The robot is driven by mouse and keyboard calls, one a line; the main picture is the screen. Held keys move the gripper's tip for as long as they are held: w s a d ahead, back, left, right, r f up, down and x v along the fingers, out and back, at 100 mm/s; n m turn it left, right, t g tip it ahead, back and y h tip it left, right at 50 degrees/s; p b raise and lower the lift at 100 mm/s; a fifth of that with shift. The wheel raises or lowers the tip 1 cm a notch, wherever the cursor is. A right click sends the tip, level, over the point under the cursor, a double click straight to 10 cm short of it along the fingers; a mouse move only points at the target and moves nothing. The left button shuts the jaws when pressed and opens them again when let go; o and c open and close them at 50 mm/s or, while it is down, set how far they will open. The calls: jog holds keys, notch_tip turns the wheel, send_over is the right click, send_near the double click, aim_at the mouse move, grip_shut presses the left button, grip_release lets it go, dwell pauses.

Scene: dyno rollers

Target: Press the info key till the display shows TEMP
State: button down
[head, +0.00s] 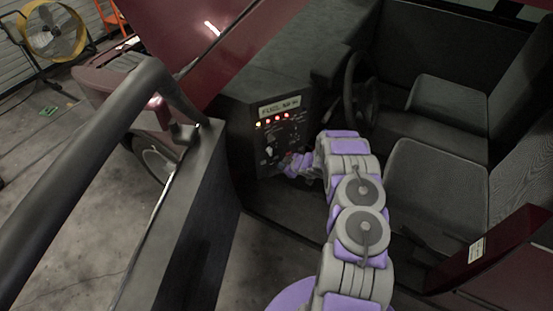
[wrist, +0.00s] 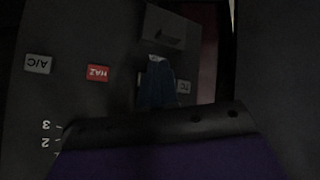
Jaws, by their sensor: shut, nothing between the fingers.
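The display (head: 279,106) on the dark dash panel (head: 262,140) shows FUEL and a number too small to read surely, in the head view. My gripper (head: 289,164) is shut at the lower right of this panel, close to its keys; contact cannot be told. In the wrist view, the dark gripper edge fills the bottom. A grey A/C key (wrist: 38,64), a red HAZ key (wrist: 97,73) and a partly hidden TC key (wrist: 184,87) show upside down. A dark blue shape (wrist: 156,85) stands between HAZ and TC. I cannot make out the info key's label.
A row of yellow and red lamps (head: 273,121) sits below the display, with a knob (head: 269,151) lower down. The steering wheel (head: 360,88) and seats (head: 437,176) are to the right. The open door (head: 185,215) stands at the left.

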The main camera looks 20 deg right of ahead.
jog(key=s, duration=0.3)
jog(key=shift+s+d, duration=0.1)
jog(key=shift+s, duration=0.25)
jog(key=shift+r, duration=0.15)
dwell(0.5)
jog(key=d+r+m+g+h, duration=0.1)
jog(key=d+r+h, duration=0.2)
jog(key=r, duration=0.5)
jog(key=d+r+m+g+h, duration=0.1)
jog(key=d+r+h, duration=0.15)
jog(key=r, duration=0.55)
jog(key=s+a+r+m+g+h, duration=0.25)
jog(key=s+r, duration=0.65)
jog(key=r, duration=0.6)
jog(key=s+a+r+m+g+y, duration=0.1)
jog(key=s+a+r, duration=0.3)
jog(key=s, duration=0.9)
jog(key=s+a+r+m+g+y, duration=0.1)
jog(key=s+a+r+g+y, duration=0.1)
jog(key=s+a, duration=0.9)
jog(key=s+a+r+m+g+y, duration=0.1)
jog(key=s+a+r+g, duration=0.2)
jog(key=s, duration=1.2)
jog(key=a+r, duration=0.3)
jog(key=a, duration=0.2)
jog(key=shift+y, duration=0.3)
